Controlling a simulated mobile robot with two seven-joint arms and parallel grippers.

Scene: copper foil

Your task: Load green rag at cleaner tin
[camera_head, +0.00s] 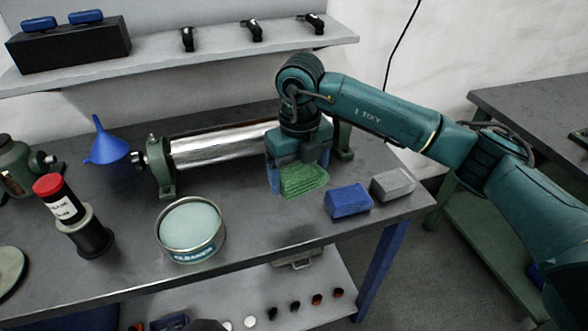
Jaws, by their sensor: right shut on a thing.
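The green rag (305,181) is a folded, ridged cloth at the right of the bench, in front of the metal roller. My right gripper (297,172) points down over it and is shut on it; the fingers partly hide its upper part. I cannot tell whether the rag touches the bench. The cleaner tin (190,254) is a round, open tin with pale green contents, standing on the bench to the left and nearer than the rag. My left gripper is not in view.
A blue rag (348,201) and a grey block (392,184) lie to the right of the green rag. The roller (215,145) stands behind. A red-capped bottle (55,198) and blue funnel (106,147) are at left. Bare bench (262,225) lies between tin and rags.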

